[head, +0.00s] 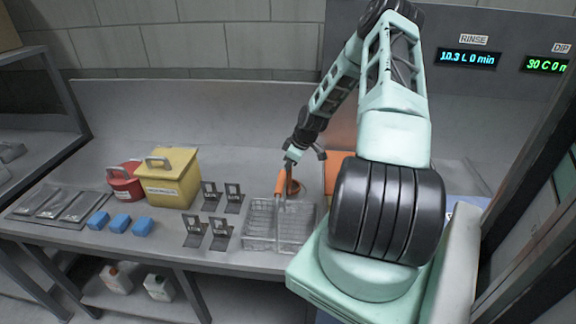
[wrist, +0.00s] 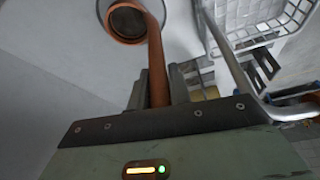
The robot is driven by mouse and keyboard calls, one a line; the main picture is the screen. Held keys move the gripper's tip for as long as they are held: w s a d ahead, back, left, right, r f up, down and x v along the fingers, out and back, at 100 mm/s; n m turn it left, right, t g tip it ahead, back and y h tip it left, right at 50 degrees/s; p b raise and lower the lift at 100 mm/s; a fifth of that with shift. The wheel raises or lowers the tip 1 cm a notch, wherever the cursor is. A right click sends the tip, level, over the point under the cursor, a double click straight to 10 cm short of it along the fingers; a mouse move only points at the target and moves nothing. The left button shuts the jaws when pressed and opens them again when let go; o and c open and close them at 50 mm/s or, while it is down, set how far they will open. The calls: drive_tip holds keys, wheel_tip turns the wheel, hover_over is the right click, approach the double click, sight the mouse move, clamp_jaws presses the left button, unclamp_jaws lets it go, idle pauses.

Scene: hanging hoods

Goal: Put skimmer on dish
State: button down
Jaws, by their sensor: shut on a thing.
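The skimmer (wrist: 157,62) is brownish orange, with a straight handle and a round dark-meshed head at the top of the wrist view. My gripper (wrist: 158,90) is shut on its handle. In the head view my gripper (head: 291,158) is above the back of the counter, behind the wire basket. A round terracotta part of the skimmer (head: 297,187) shows below it there, partly covered by an orange grip. A pale curved edge surrounds the skimmer head in the wrist view; I cannot tell if it is the dish. I cannot make out contact.
The wire basket (head: 262,233) stands close in front of my gripper, with a metal handle and orange grip (head: 281,181). A yellow box (head: 168,178), red container (head: 124,184), several black stands and blue blocks (head: 120,223) are to the left.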

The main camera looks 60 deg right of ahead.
drive_tip(key=c, duration=1.3)
unclamp_jaws()
drive_tip(key=shift+f, duration=0.1)
